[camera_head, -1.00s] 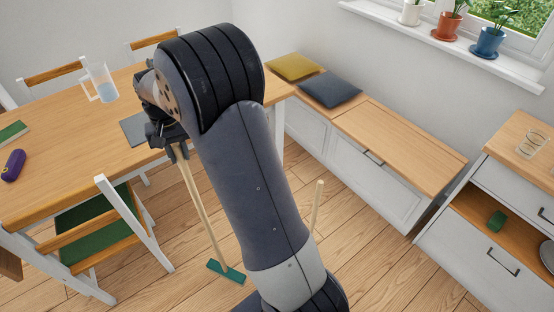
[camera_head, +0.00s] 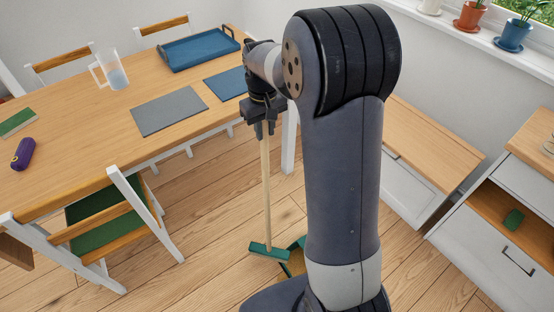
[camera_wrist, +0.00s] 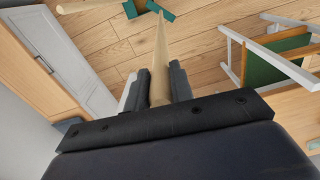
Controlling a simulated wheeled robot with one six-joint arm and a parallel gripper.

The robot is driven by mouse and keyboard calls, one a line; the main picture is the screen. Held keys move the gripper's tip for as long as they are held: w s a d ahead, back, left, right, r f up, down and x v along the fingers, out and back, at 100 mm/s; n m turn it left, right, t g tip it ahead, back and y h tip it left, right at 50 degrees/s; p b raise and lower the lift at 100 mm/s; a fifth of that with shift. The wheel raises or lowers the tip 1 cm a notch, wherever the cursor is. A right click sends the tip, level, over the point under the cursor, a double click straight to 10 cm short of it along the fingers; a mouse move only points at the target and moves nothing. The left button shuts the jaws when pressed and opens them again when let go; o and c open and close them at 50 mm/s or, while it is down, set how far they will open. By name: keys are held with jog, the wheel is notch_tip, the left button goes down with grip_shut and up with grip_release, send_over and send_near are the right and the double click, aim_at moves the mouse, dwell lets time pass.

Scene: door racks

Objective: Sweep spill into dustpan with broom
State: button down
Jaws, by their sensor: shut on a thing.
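The broom has a pale wooden handle (camera_head: 265,190) and a green head (camera_head: 268,252) at floor level. My gripper (camera_head: 265,130) is shut on the upper handle, and the broom stands nearly upright. The wrist view also shows the handle (camera_wrist: 159,60) between the fingers, with green at its far end. A green-edged dustpan (camera_head: 296,258) lies on the floor just right of the broom head, mostly hidden behind my arm. I cannot tell whether they touch. A pale stick (camera_wrist: 85,5), apparently the dustpan's handle, shows in the wrist view. I cannot make out the spill.
A wooden table (camera_head: 110,115) with mats, a blue tray (camera_head: 200,50) and a jug (camera_head: 110,70) stands at left. A chair (camera_head: 110,215) with a green seat is left of the broom. A low bench (camera_head: 430,150) and cabinet (camera_head: 490,230) stand at right. Floor between chair and broom is clear.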

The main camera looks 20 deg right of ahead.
jog(key=n, duration=0.1)
jog(key=s+n, duration=0.1)
jog(key=n, duration=0.1)
jog(key=s+n, duration=0.1)
jog(key=n, duration=0.1)
jog(key=shift+f+b, duration=0.15)
jog(key=shift+b, duration=0.2)
jog(key=s+f+n+b, duration=0.1)
jog(key=s+n, duration=0.6)
jog(key=n, duration=1.1)
jog(key=shift+s+f+b, duration=0.15)
jog(key=shift+f+b, duration=0.25)
jog(key=shift+b, duration=0.15)
jog(key=shift+f, duration=0.15)
